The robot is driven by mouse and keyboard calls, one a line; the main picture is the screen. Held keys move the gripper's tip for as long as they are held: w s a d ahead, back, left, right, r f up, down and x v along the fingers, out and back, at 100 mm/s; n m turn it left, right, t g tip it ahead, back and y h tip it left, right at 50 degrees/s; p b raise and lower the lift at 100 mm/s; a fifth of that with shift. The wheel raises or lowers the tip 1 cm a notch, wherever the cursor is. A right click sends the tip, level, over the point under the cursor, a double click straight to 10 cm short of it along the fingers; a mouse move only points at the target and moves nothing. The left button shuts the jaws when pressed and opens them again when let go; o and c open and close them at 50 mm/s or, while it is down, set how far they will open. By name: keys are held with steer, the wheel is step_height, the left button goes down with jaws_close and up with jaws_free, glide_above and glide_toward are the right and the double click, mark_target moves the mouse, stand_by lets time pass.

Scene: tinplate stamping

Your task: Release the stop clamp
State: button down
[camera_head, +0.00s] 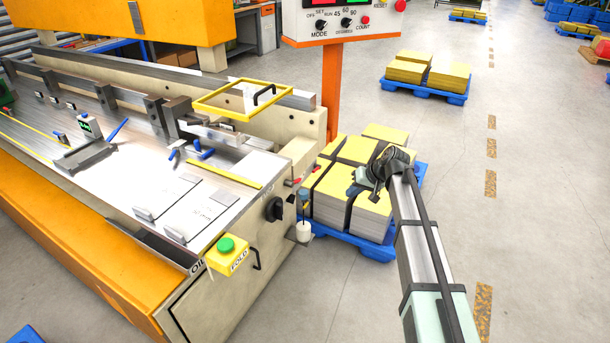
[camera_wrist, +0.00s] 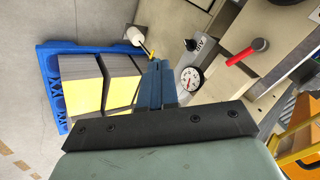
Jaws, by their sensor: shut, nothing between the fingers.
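A blue lever (camera_head: 118,130) stands up from a grey block with a small green display (camera_head: 88,125) on the folding machine's bed. Another blue lever (camera_head: 204,154) lies near the yellow frame, low on the bed. I cannot tell for sure which one is the stop clamp. My gripper (camera_head: 356,183) is right of the machine, above stacked sheets, well apart from both levers. In the wrist view its blue fingers (camera_wrist: 155,84) are together and empty. Neither blue lever shows clearly in the wrist view.
Sheet stacks (camera_head: 341,190) on a blue pallet (camera_head: 355,242) lie below my gripper. The machine's side carries a red-handled lever (camera_wrist: 248,52) and a round gauge (camera_wrist: 190,78). A yellow frame (camera_head: 238,112) and an orange post (camera_head: 331,90) stand nearby.

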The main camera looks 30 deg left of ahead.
steer(key=w+a+r+n+g+y, duration=0.2)
steer(key=a+r+n+g+y, duration=0.1)
steer(key=a+r+n, duration=0.5)
steer(key=shift+w+a+r+n+y, duration=0.3)
steer(key=shift+r+n+y, duration=0.4)
steer(key=shift+r+y, duration=0.15)
steer(key=d+f+x, duration=0.1)
steer(key=f+x, duration=0.1)
steer(key=x, duration=1)
steer(key=shift+s+f, duration=0.3)
steer(key=shift+s, duration=0.15)
